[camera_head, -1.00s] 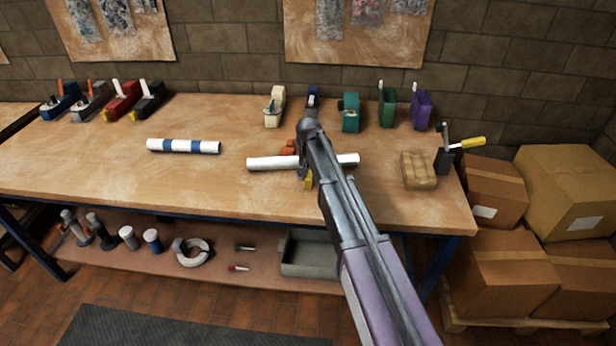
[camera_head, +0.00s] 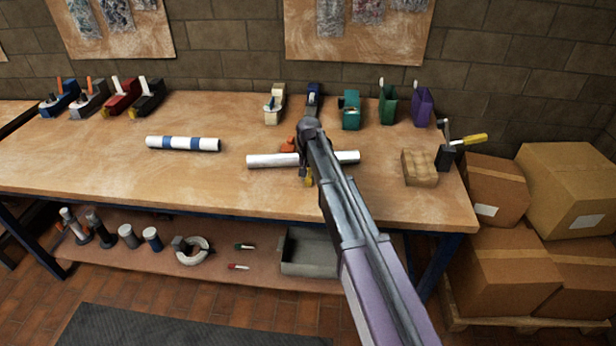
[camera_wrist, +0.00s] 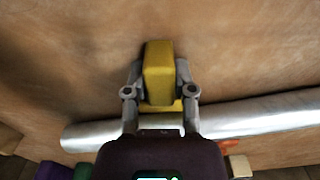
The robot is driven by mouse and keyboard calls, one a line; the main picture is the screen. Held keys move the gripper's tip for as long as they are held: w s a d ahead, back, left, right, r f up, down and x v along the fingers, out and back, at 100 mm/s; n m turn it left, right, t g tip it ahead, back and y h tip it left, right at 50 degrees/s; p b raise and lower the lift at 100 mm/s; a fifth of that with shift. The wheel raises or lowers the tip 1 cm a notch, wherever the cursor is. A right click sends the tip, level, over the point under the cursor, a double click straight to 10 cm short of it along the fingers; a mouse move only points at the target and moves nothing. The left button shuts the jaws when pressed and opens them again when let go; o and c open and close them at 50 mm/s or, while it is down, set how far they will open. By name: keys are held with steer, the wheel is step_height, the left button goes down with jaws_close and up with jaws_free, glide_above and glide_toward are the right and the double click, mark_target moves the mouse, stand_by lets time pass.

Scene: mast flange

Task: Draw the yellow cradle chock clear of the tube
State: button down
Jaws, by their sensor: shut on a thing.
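The yellow cradle chock (camera_wrist: 159,72) sits between the fingers of my gripper (camera_wrist: 160,85) in the wrist view. The fingers are shut on its two sides. In the head view only a small part of the chock (camera_head: 309,182) shows at the near side of the tube, below my gripper (camera_head: 305,172). The white tube (camera_head: 268,161) lies across the bench under my arm, and its middle is hidden. In the wrist view the tube (camera_wrist: 265,112) runs just behind the chock; I cannot tell whether they touch. An orange-red piece (camera_head: 289,145) shows at the tube's far side.
A blue-banded white tube (camera_head: 183,144) lies to the left on the bench (camera_head: 120,180). A tan block (camera_head: 419,168) and a black clamp with a yellow handle (camera_head: 447,155) are at the right. Several coloured holders line the back. The bench in front of the tube is clear.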

mark_target(309, 190)
steer(key=shift+s, duration=0.2)
steer(key=shift+s+d, duration=0.1)
steer(key=shift+s, duration=0.2)
steer(key=shift+s+d, duration=0.2)
steer(key=shift+s, duration=1.05)
steer(key=shift+c, duration=2.2)
jaws_free()
steer(key=shift+r, duration=0.15)
step_height(309, 190, up, 8)
steer(key=p, duration=0.8)
